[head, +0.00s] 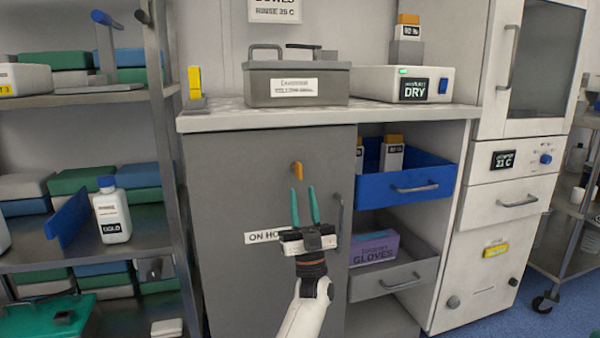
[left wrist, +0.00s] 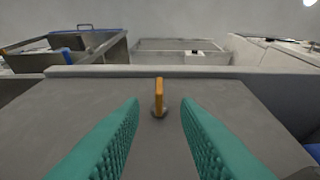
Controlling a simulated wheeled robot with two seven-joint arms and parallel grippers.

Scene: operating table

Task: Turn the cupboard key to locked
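The cupboard door (head: 240,190) is grey and shut, with a label reading "ON HO…" (head: 262,237) partly hidden behind my gripper. An orange key (head: 298,171) sticks out of its upper part. In the left wrist view the key (left wrist: 159,97) stands with its flat bow upright, in a round lock. My left gripper (head: 304,190) has two teal fingers, open and empty, pointing up toward the key in the head view. In the left wrist view the key lies between the fingers' lines, beyond their tips and apart from them. My right gripper is not in view.
A door handle (head: 339,215) is right of my gripper. An open blue drawer (head: 405,184) and a grey drawer (head: 390,284) stick out to the right. The counter (head: 330,114) above carries a grey box (head: 296,85). A shelf rack (head: 165,150) stands left.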

